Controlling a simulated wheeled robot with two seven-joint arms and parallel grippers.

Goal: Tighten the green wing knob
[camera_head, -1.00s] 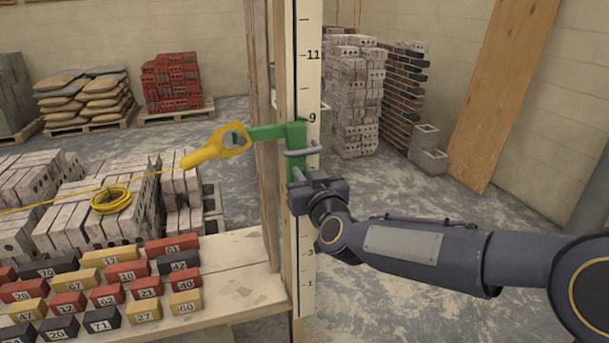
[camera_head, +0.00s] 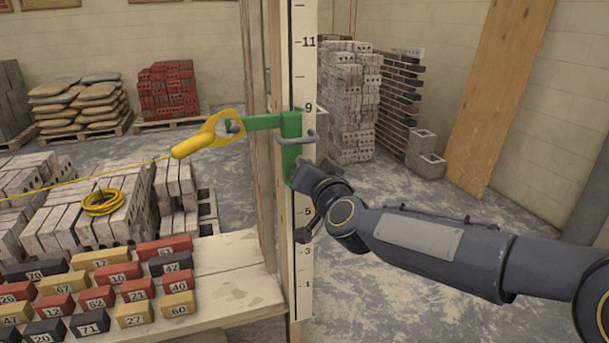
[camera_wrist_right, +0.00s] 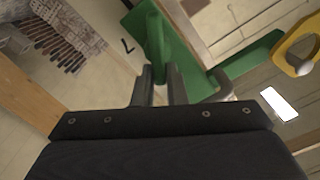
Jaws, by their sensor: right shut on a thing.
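The green line holder (camera_head: 291,125) is clamped on the numbered pole, with its arm pointing left. A bent grey rod (camera_head: 309,138) crosses its front. The green wing knob (camera_wrist_right: 153,40) shows in the right wrist view, upright between the two grey fingers. My right gripper (camera_wrist_right: 160,78) is shut on it. In the head view, my right gripper (camera_head: 299,180) is at the holder's lower end and hides the knob. My left gripper is not in view.
A yellow line reel (camera_head: 195,140) hangs on the holder's arm, its line running left. Numbered blocks (camera_head: 93,322) cover the bench (camera_head: 240,290) left of the pole (camera_head: 304,75). Brick stacks (camera_head: 352,100) stand behind. The floor to the right is mostly clear.

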